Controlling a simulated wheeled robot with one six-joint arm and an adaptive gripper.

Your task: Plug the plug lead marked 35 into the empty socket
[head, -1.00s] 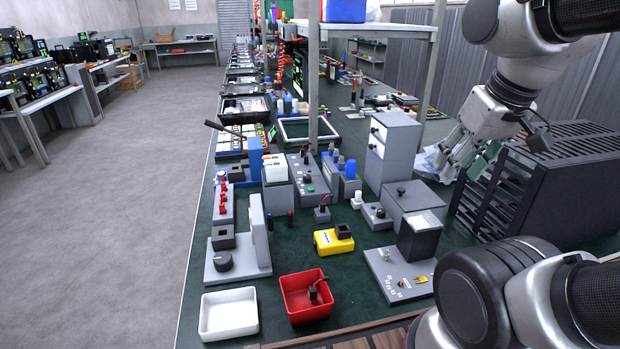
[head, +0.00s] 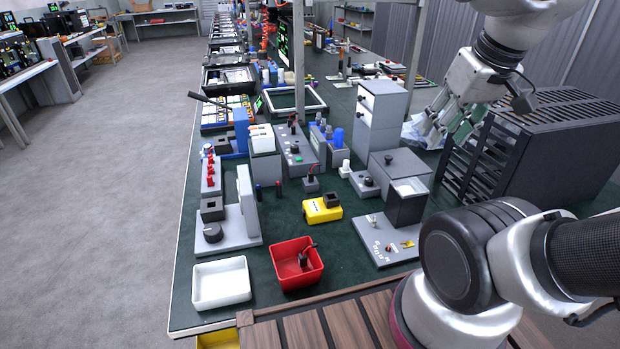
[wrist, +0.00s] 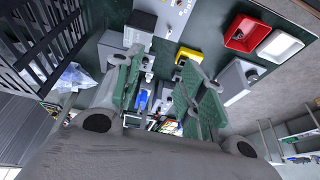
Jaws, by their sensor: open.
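A dark plug with a short lead (head: 304,258) lies in the red bin (head: 279,283) at the front of the green bench; the bin also shows in the wrist view (wrist: 232,42). A smaller dark plug with a lead (head: 311,180) stands on a grey block near the bench's middle. No number 35 is readable on either. A yellow box with a black square fitting (head: 322,208) sits behind the bin; I cannot tell which fitting is the empty socket. My gripper (head: 446,128) is open and empty, raised over the bench's right side, apart from both plugs; its green-padded fingers show in the wrist view (wrist: 160,68).
A white tray (head: 222,299) stands left of the red bin. A black slatted housing (head: 560,110) is near my gripper. Grey upright boxes (head: 379,125), a panel with a dark box (head: 385,250) and a lever device (head: 240,150) crowd the bench. The floor at left is clear.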

